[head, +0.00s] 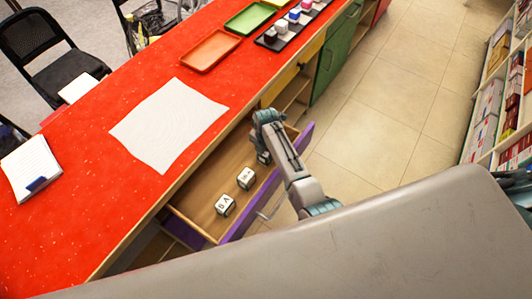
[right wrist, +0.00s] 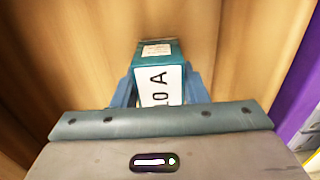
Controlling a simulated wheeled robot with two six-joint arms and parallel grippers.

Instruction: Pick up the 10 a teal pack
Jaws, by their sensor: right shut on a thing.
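The teal pack (right wrist: 157,60) has a white face marked "10 A" and sits between the two blue fingers of my right gripper (right wrist: 158,88) in the right wrist view. My right gripper is shut on it. In the head view the right gripper (head: 263,140) reaches down into the far part of the open drawer, with the pack (head: 264,158) partly hidden below it. I cannot tell whether the pack touches the drawer floor. My left gripper is not in view.
Two more white-faced packs, one in the middle (head: 246,178) and one nearer (head: 225,205), stand in the wooden drawer (head: 202,203) with its purple front. The red counter (head: 75,150) overhangs the drawer's left side. Open tiled floor (head: 385,120) lies to the right.

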